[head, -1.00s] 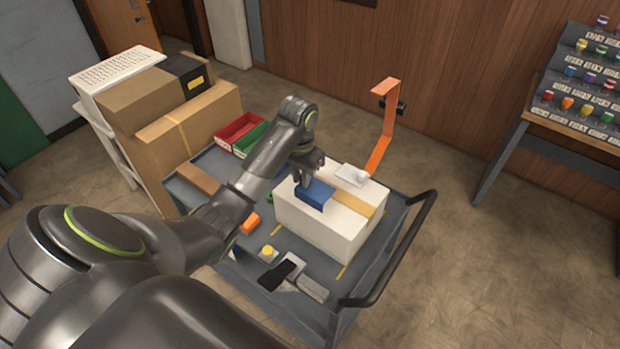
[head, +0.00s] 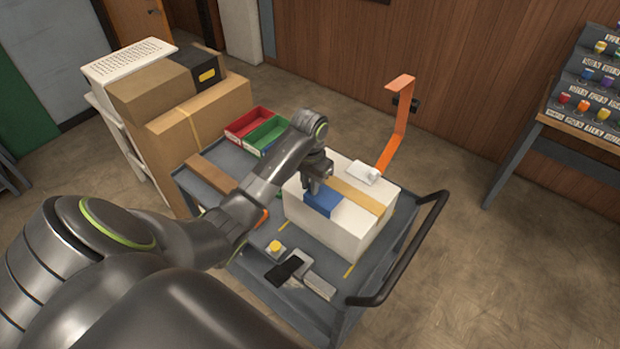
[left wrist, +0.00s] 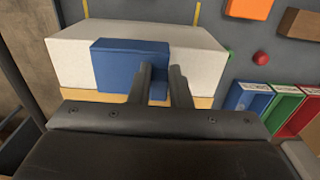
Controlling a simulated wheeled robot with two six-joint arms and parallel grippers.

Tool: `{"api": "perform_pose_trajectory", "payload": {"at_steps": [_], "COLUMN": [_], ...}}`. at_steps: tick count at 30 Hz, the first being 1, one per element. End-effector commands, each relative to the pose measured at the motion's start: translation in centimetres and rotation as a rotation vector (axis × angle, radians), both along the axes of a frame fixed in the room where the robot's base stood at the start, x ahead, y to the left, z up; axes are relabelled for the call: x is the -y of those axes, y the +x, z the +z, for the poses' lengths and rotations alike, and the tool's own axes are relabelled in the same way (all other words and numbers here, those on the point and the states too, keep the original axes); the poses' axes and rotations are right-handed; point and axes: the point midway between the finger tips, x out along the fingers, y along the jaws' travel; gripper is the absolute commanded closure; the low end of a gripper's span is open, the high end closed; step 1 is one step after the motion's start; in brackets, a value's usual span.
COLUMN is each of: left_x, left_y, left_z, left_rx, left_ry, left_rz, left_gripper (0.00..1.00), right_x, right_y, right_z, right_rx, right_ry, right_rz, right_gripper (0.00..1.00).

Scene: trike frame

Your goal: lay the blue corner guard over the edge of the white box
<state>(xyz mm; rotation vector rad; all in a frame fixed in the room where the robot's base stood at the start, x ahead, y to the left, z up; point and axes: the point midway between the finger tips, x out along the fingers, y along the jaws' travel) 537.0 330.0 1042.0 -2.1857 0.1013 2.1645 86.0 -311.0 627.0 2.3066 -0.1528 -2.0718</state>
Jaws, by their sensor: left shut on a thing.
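The white box (head: 338,239) stands on the grey cart, with a tan band (head: 358,195) along its top. The blue corner guard (head: 322,204) is at the box's long edge facing me, with one face along the top and the other bent over the edge. In the left wrist view the guard (left wrist: 118,70) covers a middle stretch of the white box (left wrist: 69,64). My left gripper (head: 313,187) is shut on the guard; its fingers (left wrist: 160,82) pinch it toward one end. Whether the guard fully touches the box cannot be told. My right gripper is out of view.
A white device (head: 360,172) with an orange upright (head: 398,125) is at the box's back right. Red (head: 247,122) and green (head: 267,135) bins sit at the cart's back. A black handle (head: 410,262) bounds the right.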

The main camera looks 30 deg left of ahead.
Motion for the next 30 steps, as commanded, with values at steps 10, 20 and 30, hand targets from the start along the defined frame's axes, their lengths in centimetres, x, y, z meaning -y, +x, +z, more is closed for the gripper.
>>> {"api": "perform_pose_trajectory", "payload": {"at_steps": [10,20,30], "left_x": [0.0,0.0,0.0], "left_y": [0.0,0.0,0.0], "left_z": [-2.9,-4.3,-4.4], "left_rx": [-0.001,0.000,0.000], "left_ry": [0.000,0.000,0.000], "left_rz": [0.001,0.000,0.000], "left_gripper": [1.00,1.00,1.00], "right_x": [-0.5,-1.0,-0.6], "right_y": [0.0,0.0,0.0], "right_z": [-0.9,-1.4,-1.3], "right_rx": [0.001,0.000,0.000], "right_ry": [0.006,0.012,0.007], "right_rz": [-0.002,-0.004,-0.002], "right_gripper": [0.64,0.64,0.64]}}
